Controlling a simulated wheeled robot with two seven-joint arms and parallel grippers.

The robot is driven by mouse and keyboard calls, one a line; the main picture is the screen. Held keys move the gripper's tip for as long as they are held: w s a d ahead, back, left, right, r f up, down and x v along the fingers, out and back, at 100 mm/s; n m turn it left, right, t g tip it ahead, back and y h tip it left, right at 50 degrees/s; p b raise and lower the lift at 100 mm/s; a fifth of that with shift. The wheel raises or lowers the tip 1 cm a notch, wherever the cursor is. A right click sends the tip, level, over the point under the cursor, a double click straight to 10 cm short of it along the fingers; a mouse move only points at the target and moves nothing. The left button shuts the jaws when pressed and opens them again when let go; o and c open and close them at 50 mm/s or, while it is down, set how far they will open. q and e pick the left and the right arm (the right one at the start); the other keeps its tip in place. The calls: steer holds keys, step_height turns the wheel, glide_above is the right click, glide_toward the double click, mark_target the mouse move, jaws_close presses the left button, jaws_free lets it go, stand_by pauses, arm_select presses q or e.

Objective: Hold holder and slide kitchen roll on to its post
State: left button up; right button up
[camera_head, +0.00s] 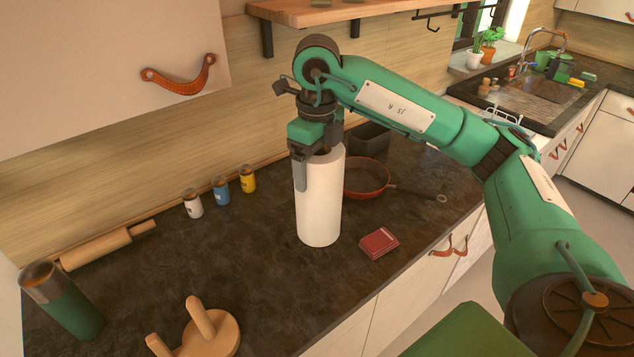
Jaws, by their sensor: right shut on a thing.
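The white kitchen roll (320,205) is upright in the middle of the counter and appears to stand on it. My right gripper (306,165) comes from above and is shut on the roll's upper left rim. One finger shows outside the roll's wall; the other is hidden. A wooden piece with a round base (220,340) and a peg, which looks like the holder, is at the bottom edge, to the left and nearer than the roll. A second peg rises at its left, and the frame cuts its lower part off. My left gripper is not in view.
A red pan (367,178) and a small red box (379,243) are right of the roll. White (192,204), blue (221,191) and yellow (247,179) jars stand at the back. A rolling pin (98,247) and a green cylinder (70,310) are at left. The mid-left counter is clear.

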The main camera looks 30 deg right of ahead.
steer(key=shift+r, duration=1.95)
